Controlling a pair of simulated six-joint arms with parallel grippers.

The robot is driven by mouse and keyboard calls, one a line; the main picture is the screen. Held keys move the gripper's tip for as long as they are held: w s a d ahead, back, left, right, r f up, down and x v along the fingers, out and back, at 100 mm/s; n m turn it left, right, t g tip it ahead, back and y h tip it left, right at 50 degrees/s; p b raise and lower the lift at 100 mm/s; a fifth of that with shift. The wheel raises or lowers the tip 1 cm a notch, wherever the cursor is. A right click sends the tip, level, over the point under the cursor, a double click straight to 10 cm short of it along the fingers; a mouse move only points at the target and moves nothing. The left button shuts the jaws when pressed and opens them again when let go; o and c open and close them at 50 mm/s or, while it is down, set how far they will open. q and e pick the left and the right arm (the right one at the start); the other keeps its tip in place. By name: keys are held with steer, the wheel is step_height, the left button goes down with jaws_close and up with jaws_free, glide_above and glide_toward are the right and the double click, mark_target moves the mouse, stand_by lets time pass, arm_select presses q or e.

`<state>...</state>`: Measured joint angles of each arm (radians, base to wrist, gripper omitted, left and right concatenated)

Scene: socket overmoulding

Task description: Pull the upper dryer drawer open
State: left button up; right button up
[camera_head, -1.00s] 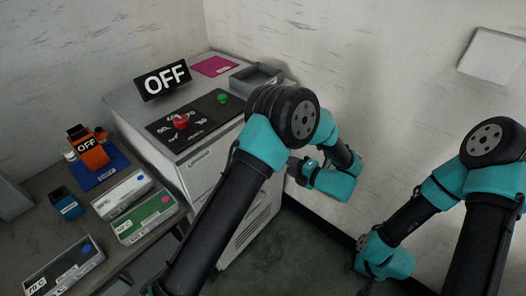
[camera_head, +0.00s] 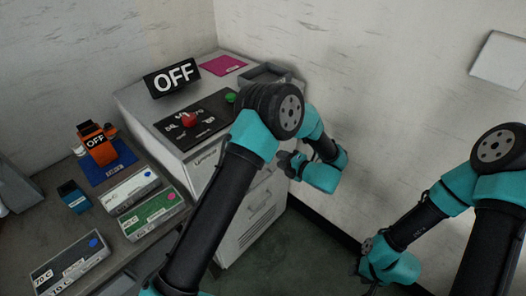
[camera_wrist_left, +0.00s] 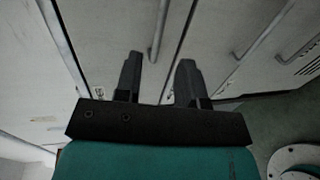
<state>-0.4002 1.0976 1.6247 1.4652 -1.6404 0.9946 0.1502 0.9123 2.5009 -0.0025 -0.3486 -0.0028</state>
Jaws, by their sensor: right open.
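The dryer (camera_head: 190,150) is a pale grey cabinet with a black control panel on top. Its front, with the drawers, is partly hidden behind my left arm. In the left wrist view, pale drawer fronts (camera_wrist_left: 115,40) with long bar handles fill the upper part. One bar handle (camera_wrist_left: 159,30) lies beyond the fingertips, in line with the gap between them. My left gripper (camera_wrist_left: 160,65) is open and empty; in the head view it (camera_head: 290,162) is in front of the dryer. I cannot tell which drawer it faces. My right gripper (camera_head: 367,244) is open, low at the right, away from the dryer.
An OFF sign (camera_head: 172,77), red knob (camera_head: 188,119) and grey tray (camera_head: 265,77) are on the dryer. Floor is clear beside the dryer.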

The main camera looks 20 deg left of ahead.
arm_select(q)
steer(key=x, duration=1)
steer(key=shift+r, duration=0.1)
steer(key=shift+c, duration=0.2)
jaws_close()
